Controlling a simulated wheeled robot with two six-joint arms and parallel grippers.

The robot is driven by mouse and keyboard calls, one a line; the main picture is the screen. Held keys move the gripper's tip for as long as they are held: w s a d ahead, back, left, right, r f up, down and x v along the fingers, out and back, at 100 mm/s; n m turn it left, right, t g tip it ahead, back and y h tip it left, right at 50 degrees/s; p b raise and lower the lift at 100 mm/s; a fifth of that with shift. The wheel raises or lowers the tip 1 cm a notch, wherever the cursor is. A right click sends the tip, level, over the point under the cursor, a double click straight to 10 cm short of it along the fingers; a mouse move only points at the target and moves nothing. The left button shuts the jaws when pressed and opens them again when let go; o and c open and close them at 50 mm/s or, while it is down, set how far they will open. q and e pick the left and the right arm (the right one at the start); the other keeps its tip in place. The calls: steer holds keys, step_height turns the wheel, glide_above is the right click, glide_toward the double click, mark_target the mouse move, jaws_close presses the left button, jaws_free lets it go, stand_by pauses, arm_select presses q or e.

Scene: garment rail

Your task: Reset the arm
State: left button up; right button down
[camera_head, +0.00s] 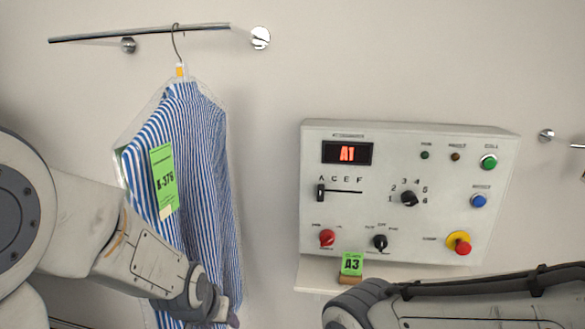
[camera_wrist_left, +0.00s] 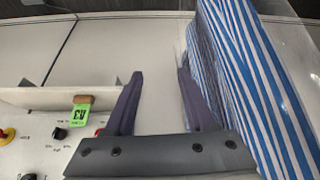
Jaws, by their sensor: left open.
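My left arm comes in from the left in the head view, in front of the lower part of a blue-and-white striped shirt (camera_head: 205,150). My left gripper (camera_head: 232,312) is at the shirt's lower right edge. In the left wrist view the left gripper (camera_wrist_left: 160,76) is open, with nothing between its two fingers. The shirt (camera_wrist_left: 250,70) shows close beside one finger there; I cannot tell whether they touch. My right arm (camera_head: 450,307) shows at the lower right of the head view, below the control panel; its gripper is not in view.
The shirt hangs in a clear cover from a hanger (camera_head: 177,45) on a wall rail (camera_head: 140,33); it bears a green tag (camera_head: 163,180). A control panel (camera_head: 400,145) with knobs and buttons is on the wall. A green A3 card (camera_head: 351,263) stands on the ledge (camera_head: 312,274) below.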

arm_select(q)
steer(key=s+a+f+g, duration=0.1)
steer(key=s+a+g, duration=0.25)
steer(key=s, duration=0.45)
steer(key=s+d+r+m+g, duration=0.1)
steer(key=s+d+r+m, duration=0.1)
steer(key=s+d, duration=0.4)
steer(key=s+d+r+m+g, duration=0.1)
steer(key=s+d+r+m, duration=0.2)
steer(key=s+d, duration=0.4)
steer(key=shift+s+d+r+m, duration=0.2)
steer(key=shift+s+m, duration=0.1)
steer(key=shift+m, duration=0.5)
stand_by(2.3)
